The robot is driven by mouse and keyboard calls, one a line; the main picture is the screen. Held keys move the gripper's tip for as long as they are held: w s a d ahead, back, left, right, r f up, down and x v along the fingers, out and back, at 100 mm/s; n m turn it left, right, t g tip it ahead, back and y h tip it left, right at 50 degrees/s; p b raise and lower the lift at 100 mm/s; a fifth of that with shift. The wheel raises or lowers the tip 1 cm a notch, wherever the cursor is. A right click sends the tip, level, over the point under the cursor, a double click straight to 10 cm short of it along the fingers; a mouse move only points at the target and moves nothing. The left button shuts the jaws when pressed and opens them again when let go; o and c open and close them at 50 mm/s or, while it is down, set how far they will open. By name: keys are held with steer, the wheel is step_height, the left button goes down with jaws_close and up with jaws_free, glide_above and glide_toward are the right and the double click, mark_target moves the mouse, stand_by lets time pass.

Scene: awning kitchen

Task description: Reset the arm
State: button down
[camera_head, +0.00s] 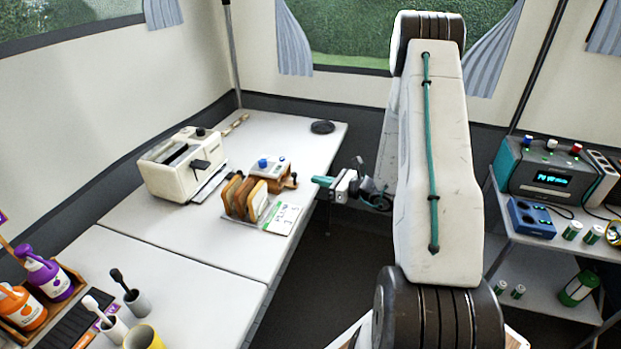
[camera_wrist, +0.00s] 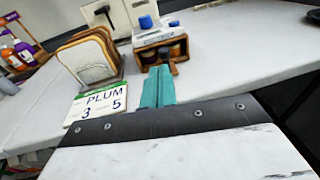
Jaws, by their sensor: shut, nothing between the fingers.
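My gripper (camera_head: 325,181) has teal fingers and is shut with nothing between them. In the head view it is at the right edge of the white table (camera_head: 209,249), pointing left toward the bread rack. In the wrist view the closed fingers (camera_wrist: 158,86) point at a small wooden-based device with a blue knob (camera_wrist: 160,38). My fingers appear apart from it. My arm stands large at the right of the head view and hides part of the back wall and window.
A white toaster (camera_head: 181,165), a rack of bread slices (camera_head: 244,197) and a card reading PLUM 3 5 (camera_wrist: 99,101) are on the table. Bottles (camera_head: 42,272) and cups (camera_head: 143,336) stand at front left. A shelf with a radio (camera_head: 545,168) is at right.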

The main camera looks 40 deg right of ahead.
steer(key=f+v, duration=0.1)
steer(key=v, duration=0.7)
steer(key=shift+d+r, duration=0.25)
steer(key=shift+r, duration=0.1)
steer(key=shift+w+a, duration=0.1)
steer(key=s+a+r+n+g+y, duration=0.2)
steer(key=s+a+r+n+g, duration=0.45)
steer(key=a+n, duration=0.2)
steer(key=s+a+r+n+g+y, duration=0.3)
steer(key=s+a+r+n+g, duration=0.2)
steer(key=a+n+g, duration=0.4)
steer(key=s+a+r+n+t+h, duration=0.1)
steer(key=s+a+r+n+h, duration=0.4)
steer(key=r, duration=0.3)
steer(key=s+a+r+n+h, duration=0.5)
steer(key=s+r+n+h, duration=0.2)
steer(key=s+r+n, duration=0.1)
steer(key=shift+s+t, duration=0.2)
steer(key=shift+t, duration=0.15)
steer(key=shift+n, duration=0.25)
